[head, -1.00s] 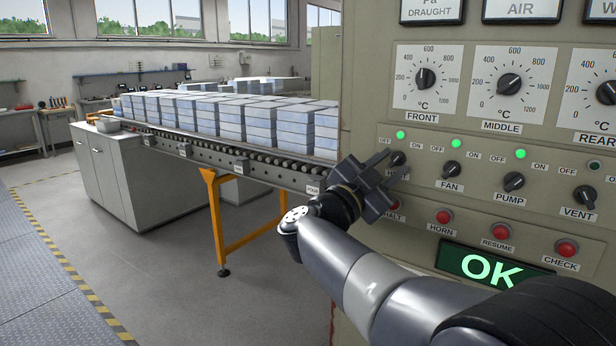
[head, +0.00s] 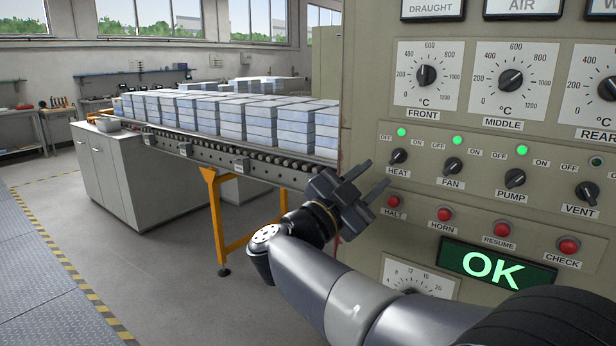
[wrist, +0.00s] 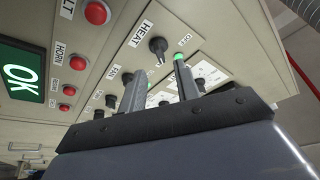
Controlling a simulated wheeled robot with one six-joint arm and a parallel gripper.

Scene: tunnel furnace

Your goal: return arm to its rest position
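My gripper (head: 372,182) is in front of the lower left part of the control panel (head: 366,225), to the left of the HALT button (head: 394,201) in the head view. Its two fingers are apart with nothing between them. In the wrist view my gripper (wrist: 160,95) shows two separate fingers pointing at the panel, with the HEAT knob (wrist: 158,45) beyond them. The HEAT knob (head: 398,156) is clear of the fingers. My arm reaches in from the lower right.
The OK display (head: 492,266) is lit green. Lamps above the HEAT, FAN (head: 452,166) and PUMP (head: 514,179) knobs glow green; the one by VENT (head: 586,193) is dark. A roller conveyor (head: 262,163) with stacked blocks runs behind my gripper. Floor (head: 150,270) at left is clear.

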